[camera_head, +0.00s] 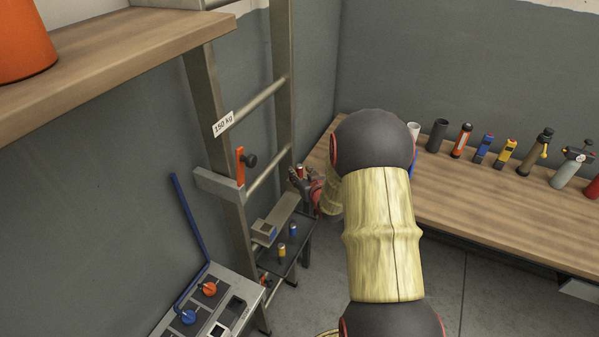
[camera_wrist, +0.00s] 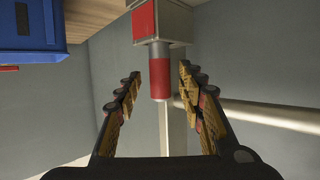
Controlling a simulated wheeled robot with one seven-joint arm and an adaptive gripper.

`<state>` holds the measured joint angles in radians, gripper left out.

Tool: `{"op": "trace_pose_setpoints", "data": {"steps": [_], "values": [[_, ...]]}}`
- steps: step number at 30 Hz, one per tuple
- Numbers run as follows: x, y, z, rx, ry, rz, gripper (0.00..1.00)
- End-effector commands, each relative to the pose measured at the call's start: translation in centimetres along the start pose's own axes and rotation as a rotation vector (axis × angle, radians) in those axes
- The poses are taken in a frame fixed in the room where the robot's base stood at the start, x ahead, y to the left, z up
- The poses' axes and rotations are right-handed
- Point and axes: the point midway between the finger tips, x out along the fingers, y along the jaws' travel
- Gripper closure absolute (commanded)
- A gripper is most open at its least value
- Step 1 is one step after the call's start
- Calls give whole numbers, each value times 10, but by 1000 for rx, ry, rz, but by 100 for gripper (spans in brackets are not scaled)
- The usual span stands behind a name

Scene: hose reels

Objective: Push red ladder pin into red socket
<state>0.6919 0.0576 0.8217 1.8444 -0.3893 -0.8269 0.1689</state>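The red ladder pin (camera_wrist: 160,78), a cylinder with red and grey bands, stands between my fingers in the wrist view. Its far end meets a grey block with a red square face (camera_wrist: 145,20), which looks like the red socket. I cannot tell how deep the pin sits in it. My gripper (camera_wrist: 160,72) is open, with a finger on each side of the pin and visible gaps. In the head view my gripper (camera_head: 314,192) is small and partly hidden beside the ladder, with the red pin top (camera_head: 300,171) at its left.
The metal ladder (camera_head: 225,135) with a 150 kg label stands left of my arm. A blue pin (camera_head: 293,230) and a yellow pin (camera_head: 282,250) stand on a dark shelf. A wooden bench (camera_head: 470,195) holds several tools. A blue object (camera_wrist: 30,28) is at the wrist view's upper left.

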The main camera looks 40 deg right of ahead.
Motion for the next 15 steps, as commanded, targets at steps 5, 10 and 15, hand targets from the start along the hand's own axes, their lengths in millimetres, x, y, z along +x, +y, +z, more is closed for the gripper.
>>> {"op": "trace_pose_setpoints", "data": {"steps": [5,10,15], "values": [[-35,0,-1,-1,1,1,61],[-67,0,0,-1,1,1,61],[-90,0,0,0,1,0,61]]}}
